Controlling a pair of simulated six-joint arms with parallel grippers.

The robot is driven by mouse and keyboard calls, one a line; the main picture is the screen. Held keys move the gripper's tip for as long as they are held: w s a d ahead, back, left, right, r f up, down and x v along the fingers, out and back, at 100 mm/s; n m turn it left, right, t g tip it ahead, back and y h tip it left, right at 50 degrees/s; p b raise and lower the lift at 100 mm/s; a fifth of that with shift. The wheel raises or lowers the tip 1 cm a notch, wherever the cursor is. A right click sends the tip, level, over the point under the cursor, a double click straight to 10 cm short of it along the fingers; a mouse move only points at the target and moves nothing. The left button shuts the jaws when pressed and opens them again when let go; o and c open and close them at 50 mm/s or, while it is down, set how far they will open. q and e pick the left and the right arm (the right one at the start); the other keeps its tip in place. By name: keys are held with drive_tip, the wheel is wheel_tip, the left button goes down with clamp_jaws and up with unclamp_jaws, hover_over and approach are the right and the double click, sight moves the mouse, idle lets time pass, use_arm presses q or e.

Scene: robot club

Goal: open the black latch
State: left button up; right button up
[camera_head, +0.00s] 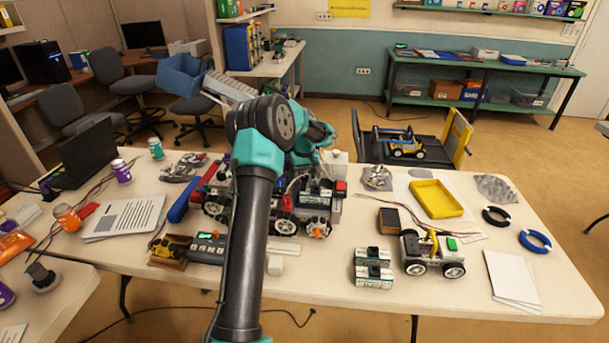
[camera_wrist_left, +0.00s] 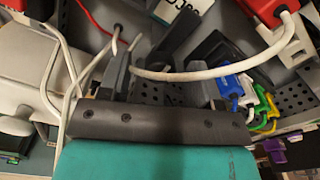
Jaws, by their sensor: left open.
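My left gripper (camera_wrist_left: 162,72) is open in the left wrist view, with its two dark fingers apart over the inside of a wheeled robot. A dark, slanted lever-like piece (camera_wrist_left: 180,36) shows between and beyond the fingers; it looks like the black latch, but its shape is partly hidden. I cannot tell whether a finger touches it. A white cable (camera_wrist_left: 185,74) curves across close to the fingers. In the head view my left arm covers much of the wheeled robot (camera_head: 312,200) on the table, and my gripper (camera_head: 300,172) is mostly hidden there. The latch cannot be made out there.
On the table (camera_head: 350,285) stand a small wheeled car (camera_head: 432,252), battery-like blocks (camera_head: 373,268), a yellow tray (camera_head: 436,198) and a blue bar (camera_head: 186,200).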

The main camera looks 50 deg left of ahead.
use_arm(q)
drive_tip(key=c, duration=0.9)
drive_tip(key=shift+c, duration=0.2)
drive_tip(key=shift+m, duration=0.5)
drive_tip(key=m, duration=0.3)
drive_tip(key=shift+m, duration=0.3)
drive_tip(key=m, duration=0.4)
drive_tip(key=shift+m, duration=0.3)
drive_tip(key=m, duration=0.4)
drive_tip(key=shift+m, duration=0.3)
drive_tip(key=m, duration=0.4)
